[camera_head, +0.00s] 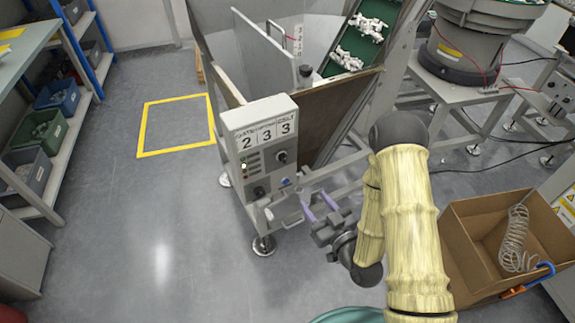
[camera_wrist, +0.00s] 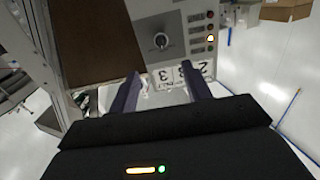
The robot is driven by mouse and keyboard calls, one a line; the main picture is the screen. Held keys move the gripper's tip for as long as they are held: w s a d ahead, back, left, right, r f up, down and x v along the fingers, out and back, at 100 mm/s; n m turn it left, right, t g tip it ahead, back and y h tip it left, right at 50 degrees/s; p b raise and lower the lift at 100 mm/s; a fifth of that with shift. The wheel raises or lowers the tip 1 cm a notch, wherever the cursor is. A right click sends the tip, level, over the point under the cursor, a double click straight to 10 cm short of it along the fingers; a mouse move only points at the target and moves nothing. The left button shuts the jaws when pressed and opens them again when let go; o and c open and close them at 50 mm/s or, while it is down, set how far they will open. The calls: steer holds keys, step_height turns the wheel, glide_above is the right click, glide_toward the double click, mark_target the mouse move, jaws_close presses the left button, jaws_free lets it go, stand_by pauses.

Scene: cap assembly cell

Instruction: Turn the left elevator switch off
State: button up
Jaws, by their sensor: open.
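A control box (camera_head: 252,116) labelled 2 3 3 stands on a metal frame in the middle of the head view. A dark rotary switch (camera_head: 282,156) is on its front, right of a column of lamps, and another dark knob (camera_head: 259,191) sits lower. I cannot tell which is the left elevator switch. In the wrist view, upside down, one rotary switch (camera_wrist: 161,41) shows beyond my fingertips, its handle upright.
A cardboard box (camera_head: 472,228) with a coiled hose is at the right. The floor at left is clear.

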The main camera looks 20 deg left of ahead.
mark_target(285, 161)
steer(key=x, duration=1)
steer(key=r+x, duration=0.1)
steer(key=x, duration=0.5)
steer(key=shift+f+p, duration=0.1)
steer(key=shift+p, duration=0.25)
steer(key=c, duration=1)
